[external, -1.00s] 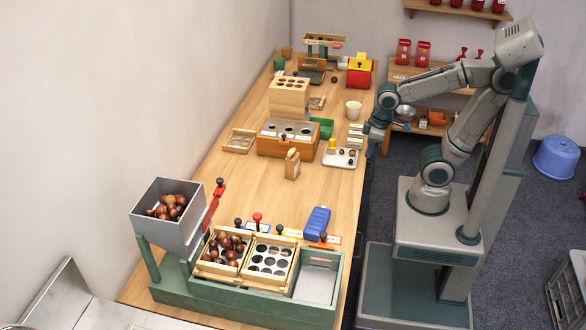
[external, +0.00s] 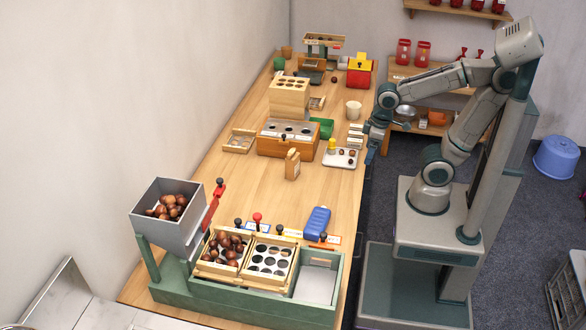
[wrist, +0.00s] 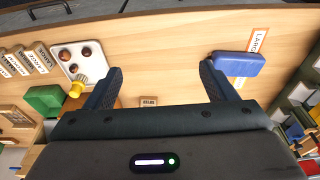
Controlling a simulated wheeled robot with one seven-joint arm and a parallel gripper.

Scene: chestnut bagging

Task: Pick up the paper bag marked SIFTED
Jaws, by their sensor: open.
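A small brown paper bag (external: 292,165) stands upright on the table, between the wooden box with round holes and the blue block. Its marking is too small to read in the external view. In the wrist view a small tan piece with a label (wrist: 148,101) shows between my fingers, low in the picture; it looks like the bag, partly hidden by my gripper body. My gripper (wrist: 160,72) is open, with nothing between its fingertips. In the external view my gripper (external: 372,146) is at the table's right edge, to the right of the bag and apart from it.
A white tray (external: 333,162) with chestnuts and a yellow-topped item lies near my gripper. The wooden holed box (external: 268,143) stands left of the tray. A blue block (external: 317,222) and the green sorting frame (external: 225,300) are nearer the camera.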

